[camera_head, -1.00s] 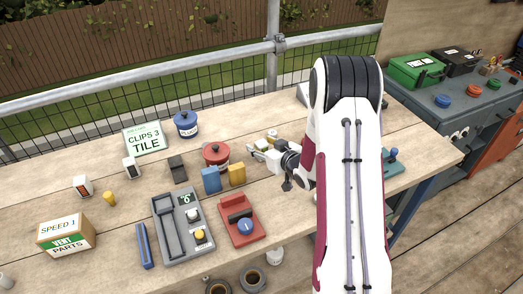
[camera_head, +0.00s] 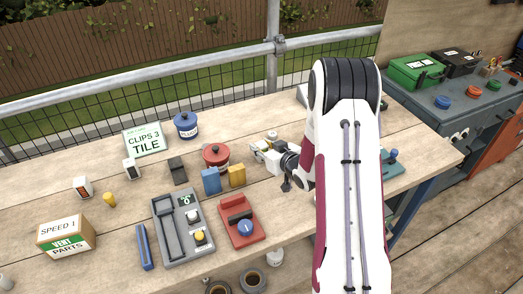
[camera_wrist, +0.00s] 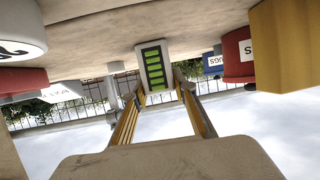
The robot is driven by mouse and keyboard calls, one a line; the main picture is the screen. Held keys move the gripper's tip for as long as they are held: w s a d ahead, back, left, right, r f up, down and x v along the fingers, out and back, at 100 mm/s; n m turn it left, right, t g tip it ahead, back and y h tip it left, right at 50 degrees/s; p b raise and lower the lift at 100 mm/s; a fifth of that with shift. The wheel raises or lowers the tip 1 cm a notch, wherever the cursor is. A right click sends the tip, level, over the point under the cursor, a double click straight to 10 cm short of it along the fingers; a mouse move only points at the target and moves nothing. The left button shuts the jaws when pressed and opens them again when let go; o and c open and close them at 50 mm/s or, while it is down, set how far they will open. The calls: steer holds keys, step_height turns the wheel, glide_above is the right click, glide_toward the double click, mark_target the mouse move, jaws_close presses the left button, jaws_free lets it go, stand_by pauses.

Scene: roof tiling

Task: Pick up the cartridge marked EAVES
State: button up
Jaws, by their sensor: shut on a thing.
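My gripper (camera_head: 260,149) is low over the workbench, right of the red round pot. In the wrist view its two fingers (camera_wrist: 158,84) are shut on a pale cartridge (camera_wrist: 142,66) with a dark face and bright green bars. I cannot read the word EAVES on it. The wrist view is upside down, with the tabletop at the top, and the cartridge's far end is at or close to the tabletop; I cannot tell if it touches. In the head view the gripper mostly hides the held cartridge.
A red pot (camera_head: 216,155), yellow block (camera_head: 237,176) and blue block (camera_head: 211,181) stand just left of my gripper. Other small white cartridges (camera_head: 83,187) stand further left. A grey tray (camera_head: 168,229) and red device (camera_head: 243,229) lie nearer. A metal rail (camera_head: 190,65) runs behind.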

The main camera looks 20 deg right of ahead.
mark_target(262, 144)
steer(key=shift+r, duration=0.1)
steer(key=shift+r, duration=4.9)
